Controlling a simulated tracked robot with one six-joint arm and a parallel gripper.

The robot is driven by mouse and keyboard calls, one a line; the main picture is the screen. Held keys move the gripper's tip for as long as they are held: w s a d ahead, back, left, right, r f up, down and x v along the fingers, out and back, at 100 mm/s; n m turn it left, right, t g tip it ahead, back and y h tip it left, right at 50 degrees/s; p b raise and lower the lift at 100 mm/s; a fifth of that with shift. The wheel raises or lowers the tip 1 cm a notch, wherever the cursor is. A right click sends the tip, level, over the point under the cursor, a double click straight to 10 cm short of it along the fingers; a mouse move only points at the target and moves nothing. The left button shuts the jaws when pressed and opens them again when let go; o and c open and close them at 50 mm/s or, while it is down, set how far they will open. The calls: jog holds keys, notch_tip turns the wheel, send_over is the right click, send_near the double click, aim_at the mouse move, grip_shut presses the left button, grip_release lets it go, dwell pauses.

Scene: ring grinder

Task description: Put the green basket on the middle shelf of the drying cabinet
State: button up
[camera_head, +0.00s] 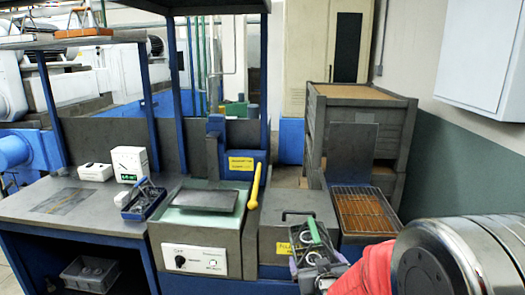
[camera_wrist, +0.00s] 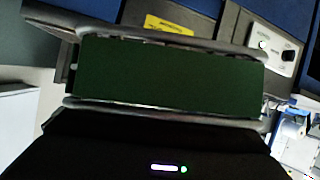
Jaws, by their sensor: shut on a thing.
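My gripper (camera_head: 318,262) is at the lower right of the head view, in front of a grey box with a black handle. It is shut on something. In the wrist view a flat dark green face, which I take to be the green basket (camera_wrist: 165,75), fills the middle between grey bars. Its rim and inside cannot be made out, and my arm hides much of the grip in the head view. I cannot see a cabinet with a middle shelf for certain; a cream cabinet (camera_head: 328,60) with a dark pane stands at the back.
The grey handled box (camera_head: 280,236) is close to my gripper. Right of it is a wire rack (camera_head: 364,210), with stacked grey crates (camera_head: 357,135) behind. A control panel (camera_head: 199,262) and yellow lever (camera_head: 254,186) are left. A blue tray (camera_head: 143,200) sits on the workbench (camera_head: 65,205).

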jog(key=s+f, duration=0.5)
jog(key=f, duration=0.1)
dwell(0.3)
jog(key=shift+s, duration=0.15)
dwell(1.0)
